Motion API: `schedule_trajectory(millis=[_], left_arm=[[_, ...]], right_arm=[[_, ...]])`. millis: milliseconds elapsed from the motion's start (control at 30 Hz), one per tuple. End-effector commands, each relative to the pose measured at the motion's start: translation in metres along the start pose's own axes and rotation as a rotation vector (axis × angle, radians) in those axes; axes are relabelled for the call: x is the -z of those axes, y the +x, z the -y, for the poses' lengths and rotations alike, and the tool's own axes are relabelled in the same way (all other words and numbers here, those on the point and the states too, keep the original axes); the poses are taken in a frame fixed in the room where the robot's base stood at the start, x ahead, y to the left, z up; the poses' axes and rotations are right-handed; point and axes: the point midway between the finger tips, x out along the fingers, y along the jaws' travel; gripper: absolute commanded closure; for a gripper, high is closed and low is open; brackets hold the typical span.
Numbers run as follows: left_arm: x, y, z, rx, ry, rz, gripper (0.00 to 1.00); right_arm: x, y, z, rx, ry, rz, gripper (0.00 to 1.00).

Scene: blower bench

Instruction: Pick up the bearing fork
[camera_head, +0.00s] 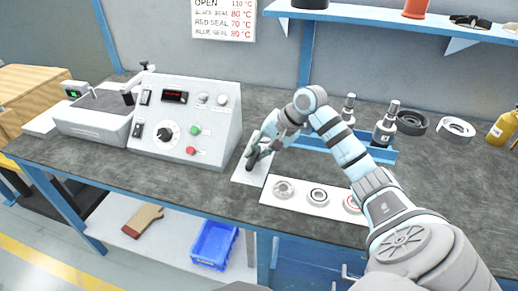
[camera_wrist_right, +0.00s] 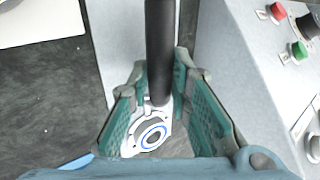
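The bearing fork (camera_wrist_right: 160,45) has a dark, round handle and a pale metal end, which carries a blue-ringed bearing (camera_wrist_right: 153,135) in the right wrist view. My right gripper (camera_head: 258,150) is low over the small white mat (camera_head: 243,176), right of the control box. In the head view the fork's dark handle shows just below the gripper, and the metal end is mostly hidden. I cannot tell if the fork touches the mat. My left gripper is not in view.
A control box (camera_head: 186,118) stands close on the left. A white strip with several bearings (camera_head: 318,196) lies to the right. A blue rack with metal spindles (camera_head: 386,125) stands behind my right arm. A blue shelf (camera_head: 400,17) hangs above. The bench front is clear.

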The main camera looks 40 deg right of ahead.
Motion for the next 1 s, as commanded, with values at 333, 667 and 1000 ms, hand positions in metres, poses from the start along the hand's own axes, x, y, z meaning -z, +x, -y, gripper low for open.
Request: schedule_trajectory(millis=[333,667,1000], left_arm=[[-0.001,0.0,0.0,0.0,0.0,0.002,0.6],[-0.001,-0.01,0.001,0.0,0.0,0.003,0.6],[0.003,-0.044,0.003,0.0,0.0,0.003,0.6]], right_arm=[[0.0,-0.001,0.0,0.001,-0.001,-0.001,1.0],[0.001,-0.035,0.025,0.005,-0.003,-0.002,1.0],[0.0,-0.139,0.094,0.006,-0.002,-0.002,1.0]])
